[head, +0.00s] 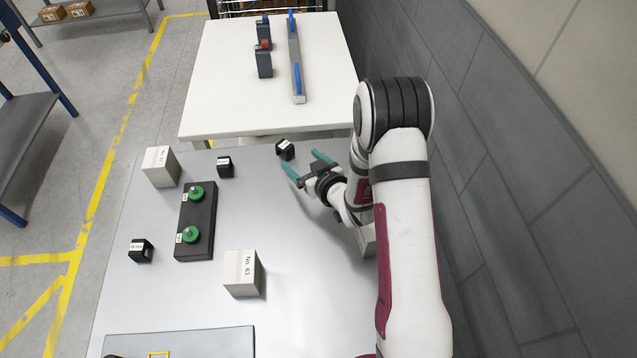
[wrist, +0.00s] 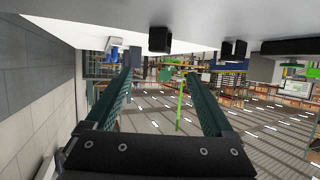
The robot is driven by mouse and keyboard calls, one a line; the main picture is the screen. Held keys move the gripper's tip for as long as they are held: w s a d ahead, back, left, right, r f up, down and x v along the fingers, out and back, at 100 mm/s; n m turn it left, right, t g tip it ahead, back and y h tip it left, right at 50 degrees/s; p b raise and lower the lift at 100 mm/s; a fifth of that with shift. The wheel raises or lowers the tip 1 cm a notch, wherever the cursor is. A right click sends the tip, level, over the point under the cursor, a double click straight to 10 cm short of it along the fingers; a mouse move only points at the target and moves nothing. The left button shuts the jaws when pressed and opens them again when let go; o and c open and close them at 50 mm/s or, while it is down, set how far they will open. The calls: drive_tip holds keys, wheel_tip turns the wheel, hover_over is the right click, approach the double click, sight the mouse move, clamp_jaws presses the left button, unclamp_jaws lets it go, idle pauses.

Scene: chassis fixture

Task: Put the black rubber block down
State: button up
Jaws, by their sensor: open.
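Three small black blocks with white labels stand on the grey table: one near the far edge (head: 285,150), one left of it (head: 225,167), and one at the left (head: 141,250). The labels are too small to read. My gripper (head: 307,163) is open, its teal fingers apart and empty, close to the far-edge block. That block is just beyond the fingertips, apart from them. In the wrist view, which looks upside down, a black block (wrist: 160,40) shows ahead between the open fingers (wrist: 165,90).
A black plate (head: 195,240) with two green knobs lies at middle left. Pale boxes (head: 161,167) and (head: 242,274) stand on the table; another is partly hidden behind my arm. A white table (head: 230,90) with tools adjoins the far edge. A tiled wall is at right.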

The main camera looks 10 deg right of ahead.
drive_tip(key=shift+d+r, duration=0.15)
drive_tip(key=shift+r, duration=0.1)
drive_tip(key=s+d+r+m+g+h, duration=0.7)
drive_tip(key=s+r, duration=0.3)
drive_tip(key=s, duration=0.3)
drive_tip(key=s+a+r+m+g+y, duration=0.1)
drive_tip(key=s+r+g, duration=0.1)
drive_tip(key=s, duration=1)
drive_tip(key=s+a+r+m+g+y, duration=0.2)
drive_tip(key=s+r+g, duration=0.1)
drive_tip(key=s, duration=0.9)
drive_tip(key=shift+r+g, duration=0.25)
drive_tip(key=shift+g, duration=0.15)
drive_tip(key=shift+c, duration=0.8)
